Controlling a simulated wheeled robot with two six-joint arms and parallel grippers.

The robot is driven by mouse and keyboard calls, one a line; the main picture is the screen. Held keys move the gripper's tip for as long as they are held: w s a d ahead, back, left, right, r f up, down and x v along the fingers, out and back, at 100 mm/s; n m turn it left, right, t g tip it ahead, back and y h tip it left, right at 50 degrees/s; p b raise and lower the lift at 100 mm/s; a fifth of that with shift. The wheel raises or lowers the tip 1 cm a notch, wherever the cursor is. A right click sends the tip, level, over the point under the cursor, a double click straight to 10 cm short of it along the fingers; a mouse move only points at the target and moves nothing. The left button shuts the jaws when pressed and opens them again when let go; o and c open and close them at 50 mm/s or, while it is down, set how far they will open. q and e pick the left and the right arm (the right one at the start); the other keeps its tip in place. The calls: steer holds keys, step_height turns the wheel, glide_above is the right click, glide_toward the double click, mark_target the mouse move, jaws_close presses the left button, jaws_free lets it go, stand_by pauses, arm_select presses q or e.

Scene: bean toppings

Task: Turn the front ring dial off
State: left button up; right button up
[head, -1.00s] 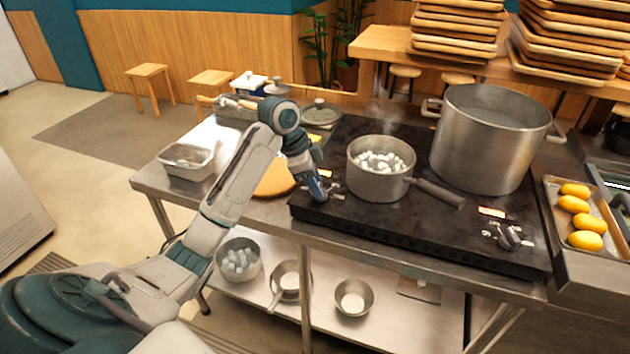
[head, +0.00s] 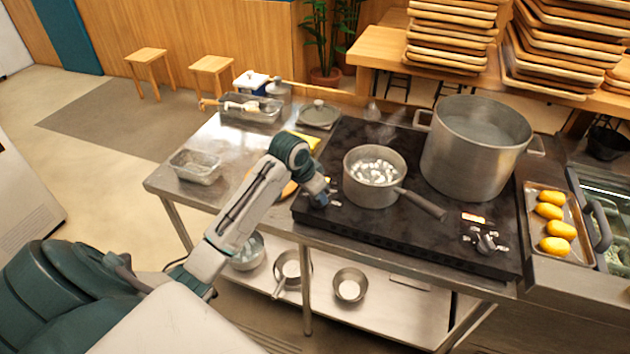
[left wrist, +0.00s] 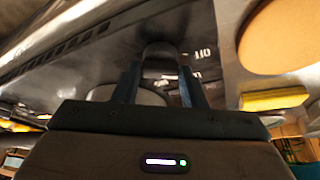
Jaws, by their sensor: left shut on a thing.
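The cooktop (head: 400,225) is a black slab with two dials along its front edge. My left gripper (head: 320,200) is at the left dial, at the cooktop's front left corner. In the left wrist view the two fingers of my left gripper (left wrist: 158,76) stand on either side of the dark rounded dial (left wrist: 158,50) and are shut on it. In the head view my gripper hides most of this dial. My right gripper is not in view.
A steaming saucepan (head: 374,178) stands close right of my gripper, its handle pointing right. A large stockpot (head: 475,150) stands behind it. A metal tray (head: 537,245) with yellow items lies at right. A steel bin (head: 197,168) stands on the left counter.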

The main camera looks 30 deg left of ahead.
arm_select(q)
steer(key=shift+d+r+n+y+p, duration=0.1)
steer(key=shift+n+y+p, duration=0.2)
steer(key=shift+n+p, duration=0.45)
steer(key=o, duration=1)
